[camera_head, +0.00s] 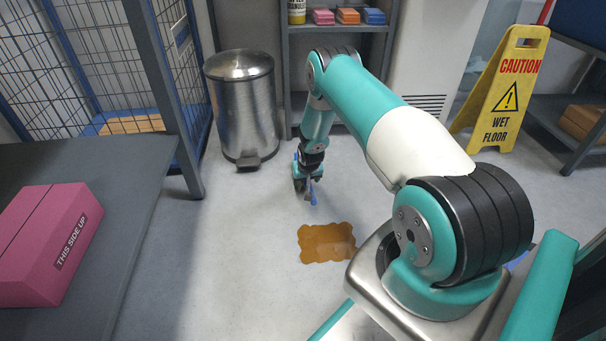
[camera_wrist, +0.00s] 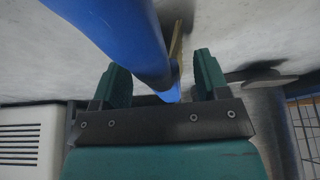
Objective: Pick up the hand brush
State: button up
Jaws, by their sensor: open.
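The hand brush has a blue handle (camera_head: 312,193), seen small at my gripper (camera_head: 306,180) low over the floor in the head view. In the wrist view the blue handle (camera_wrist: 125,35) is large and close to the camera, running from the top left down to between the two green fingers. My gripper is open, with a finger on each side of the handle's lower end. A narrow tan part shows behind the handle. Whether the fingers touch the brush cannot be told. In the head view my arm and gripper hide most of the brush.
A brown spill (camera_head: 327,243) lies on the floor just in front. A metal pedal bin (camera_head: 243,105) stands left of my gripper. A shelf (camera_head: 340,30) is behind. A yellow wet-floor sign (camera_head: 502,85) stands right. A grey table (camera_head: 130,170) with a pink box (camera_head: 45,240) is left.

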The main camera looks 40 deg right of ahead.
jog(key=c, duration=1.2)
